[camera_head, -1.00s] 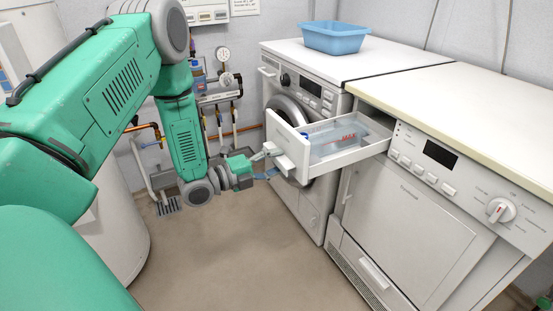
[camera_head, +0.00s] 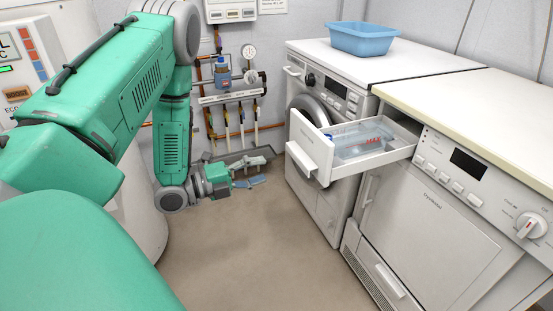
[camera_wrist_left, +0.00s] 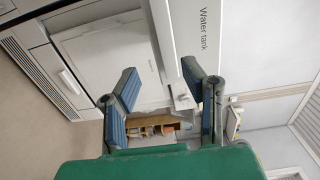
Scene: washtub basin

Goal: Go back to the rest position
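My left gripper (camera_head: 254,172) is open and empty, in front of and a little left of the pulled-out drawer (camera_head: 309,149). A gap of floor and wall shows between its fingers and the drawer front. In the left wrist view the two blue-padded fingers (camera_wrist_left: 160,78) stand wide apart. Beyond them is the white drawer front (camera_wrist_left: 200,40), marked "Water tank", with its handle (camera_wrist_left: 180,95) seen between the fingers but farther off. The drawer holds a clear tank (camera_head: 358,140) with red marking. My right gripper is not in view.
The dryer (camera_head: 410,225) stands on the right, beside a washing machine (camera_head: 310,190) with a blue basin (camera_head: 362,38) on top. Pipes and a gauge (camera_head: 249,51) line the back wall. A white boiler (camera_head: 140,225) is at the left. The floor (camera_head: 245,255) between is clear.

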